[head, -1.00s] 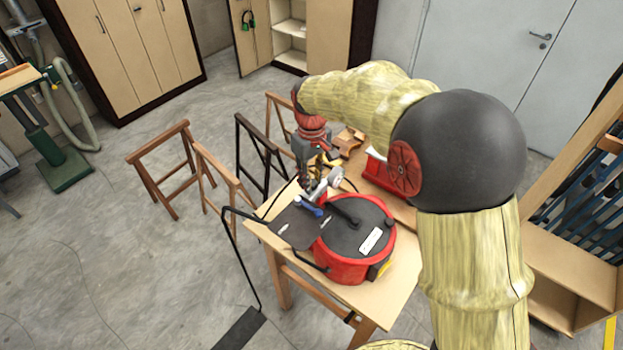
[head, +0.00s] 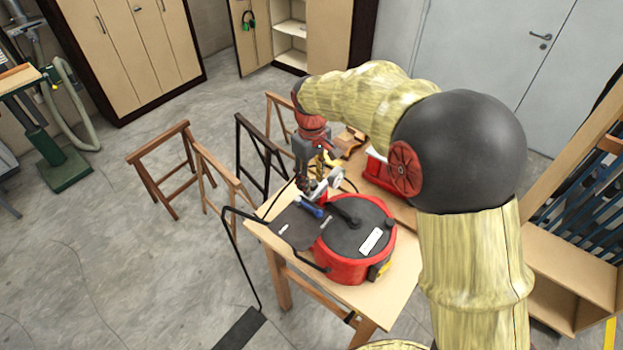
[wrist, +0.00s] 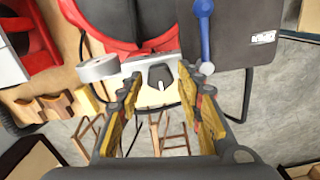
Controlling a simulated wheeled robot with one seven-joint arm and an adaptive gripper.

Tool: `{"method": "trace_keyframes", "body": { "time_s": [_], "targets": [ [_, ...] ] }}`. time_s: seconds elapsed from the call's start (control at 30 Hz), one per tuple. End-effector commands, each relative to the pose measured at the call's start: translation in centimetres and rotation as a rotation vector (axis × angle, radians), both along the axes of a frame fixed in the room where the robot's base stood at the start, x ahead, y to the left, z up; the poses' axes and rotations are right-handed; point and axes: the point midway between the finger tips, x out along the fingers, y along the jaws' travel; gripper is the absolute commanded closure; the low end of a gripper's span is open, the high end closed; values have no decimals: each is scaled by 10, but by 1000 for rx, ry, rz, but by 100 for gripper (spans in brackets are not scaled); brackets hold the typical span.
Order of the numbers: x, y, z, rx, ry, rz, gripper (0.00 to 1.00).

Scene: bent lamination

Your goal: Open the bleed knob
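A red round pot with a black lid (head: 350,225) stands on the wooden table. A grey metal fitting sits on its far side, with a round gauge-like disc at one end (wrist: 98,68) and a blue-handled lever (wrist: 205,35) near the other. A small dark knob (wrist: 158,76) is on the fitting; I take it for the bleed knob. My gripper (wrist: 158,82) points at the fitting, its yellow-padded fingers apart, one on each side of the knob. It also shows in the head view (head: 318,187). I cannot tell whether a finger touches the fitting.
A black flat panel (head: 293,227) lies left of the pot. A red object (head: 376,170) and wooden blocks (head: 348,140) lie farther back on the table (head: 395,290). Wooden trestles (head: 165,165) stand behind left.

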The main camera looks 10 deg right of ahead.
Motion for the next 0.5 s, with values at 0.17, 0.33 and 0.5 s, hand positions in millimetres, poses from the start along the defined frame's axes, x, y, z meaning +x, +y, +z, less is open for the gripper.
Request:
{"method": "trace_keyframes", "body": {
  "time_s": [0.17,0.33,0.5],
  "targets": [
    [0,0,0,-1,1,0,56],
    [0,0,0,-1,1,0,56],
    [0,0,9,1,-1,0,56]
  ]
}}
